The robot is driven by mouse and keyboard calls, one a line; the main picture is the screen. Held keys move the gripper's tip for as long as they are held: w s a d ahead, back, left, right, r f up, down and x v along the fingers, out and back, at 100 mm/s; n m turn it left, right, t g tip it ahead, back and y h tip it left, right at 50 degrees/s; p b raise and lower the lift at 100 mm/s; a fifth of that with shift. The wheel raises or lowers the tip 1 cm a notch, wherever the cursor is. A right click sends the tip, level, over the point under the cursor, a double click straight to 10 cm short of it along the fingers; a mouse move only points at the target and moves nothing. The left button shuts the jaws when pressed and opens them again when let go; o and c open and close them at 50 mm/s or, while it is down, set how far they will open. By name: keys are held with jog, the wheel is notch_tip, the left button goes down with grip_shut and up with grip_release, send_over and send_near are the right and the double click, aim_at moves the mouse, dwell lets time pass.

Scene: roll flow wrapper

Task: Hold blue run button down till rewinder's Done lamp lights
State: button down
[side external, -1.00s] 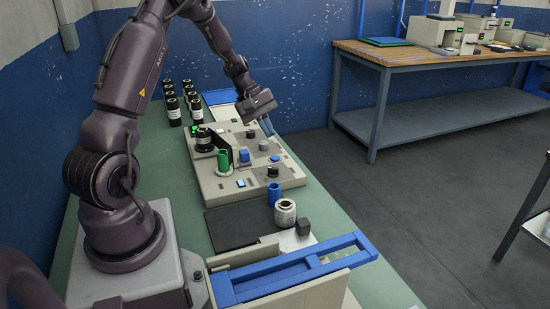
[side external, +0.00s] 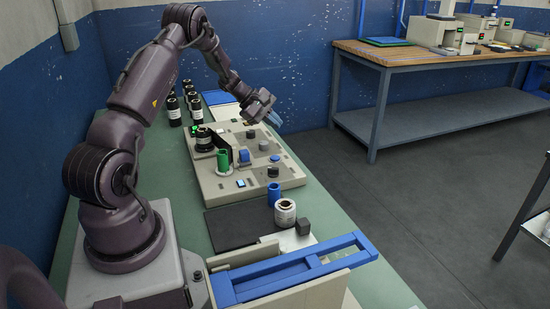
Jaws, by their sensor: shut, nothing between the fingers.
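The rewinder (side external: 215,187) is a beige machine on the green bench, with a black-and-white roll, a green core (side external: 223,160) and several knobs. A small flat blue button (side external: 240,183) with a pale edge is on its near left part. Another small blue piece (side external: 275,158) is on the right side; I cannot tell for sure which is the run button. A green light (side external: 194,129) glows at the far left; its label cannot be read. My gripper (side external: 277,122) is shut and empty, in the air over the machine's far right edge, apart from both blue pieces.
A blue block (side external: 244,156) stands mid-machine. A blue core (side external: 273,193) and white roll (side external: 285,212) stand by a dark mat (side external: 232,228). A blue frame (side external: 290,270) is at the near end. Several dark rolls (side external: 173,110) stand behind. The air above the machine's near part is clear.

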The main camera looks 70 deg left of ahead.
aim_at(274, 158)
jog(key=shift+f, duration=4.15)
jog(key=shift+f, duration=0.1)
jog(key=shift+f, duration=0.3)
jog(key=shift+f, duration=0.15)
